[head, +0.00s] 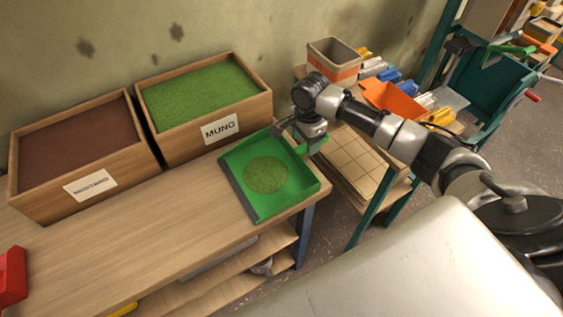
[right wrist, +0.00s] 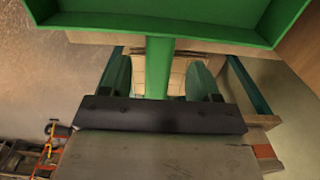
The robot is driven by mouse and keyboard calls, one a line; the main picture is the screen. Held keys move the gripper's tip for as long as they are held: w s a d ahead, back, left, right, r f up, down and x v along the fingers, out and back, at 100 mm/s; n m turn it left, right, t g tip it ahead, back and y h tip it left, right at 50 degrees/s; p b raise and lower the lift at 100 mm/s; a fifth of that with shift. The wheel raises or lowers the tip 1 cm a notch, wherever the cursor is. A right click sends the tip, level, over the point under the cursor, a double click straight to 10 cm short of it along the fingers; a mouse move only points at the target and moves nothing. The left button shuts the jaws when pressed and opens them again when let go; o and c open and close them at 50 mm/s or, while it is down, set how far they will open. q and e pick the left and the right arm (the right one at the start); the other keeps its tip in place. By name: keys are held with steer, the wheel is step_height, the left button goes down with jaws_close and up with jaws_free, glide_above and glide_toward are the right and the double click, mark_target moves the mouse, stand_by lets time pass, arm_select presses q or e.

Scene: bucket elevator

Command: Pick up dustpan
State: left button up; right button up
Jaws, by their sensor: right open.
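The green dustpan (head: 232,159) lies on the right end of the wooden workbench, with a round patch of green grains (head: 266,175) in its pan. Its handle (head: 310,145) points to the right, past the bench's edge. My right gripper (head: 297,138) is at the handle, partly hiding it. In the right wrist view the pan (right wrist: 160,18) fills the top and the handle (right wrist: 158,65) runs down between my two open fingers, with gaps on both sides. My left gripper is not in view.
A MUNG box (head: 185,145) of green grains and a box of brown grains (head: 125,180) stand at the back of the bench (head: 150,240). A side rack to the right holds an orange bin (head: 392,102) and other bins. The bench's front middle is clear.

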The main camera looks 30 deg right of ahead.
mark_target(305, 145)
steer(key=shift+s+f, duration=0.1)
steer(key=shift+f, duration=1.7)
steer(key=c, duration=1.1)
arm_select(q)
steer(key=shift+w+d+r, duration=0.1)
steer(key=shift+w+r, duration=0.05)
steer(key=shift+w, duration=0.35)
arm_select(e)
steer(key=shift+r, duration=0.1)
steer(key=shift+r, duration=0.6)
step_height(305, 145, up, 3)
steer(key=shift+r, duration=0.1)
steer(key=s+d+r, duration=0.1)
steer(key=s+r, duration=0.5)
steer(key=s, duration=0.5)
steer(key=shift+s+d+r, duration=0.25)
steer(key=shift+d, duration=0.05)
steer(key=o, duration=0.5)
jaws_close()
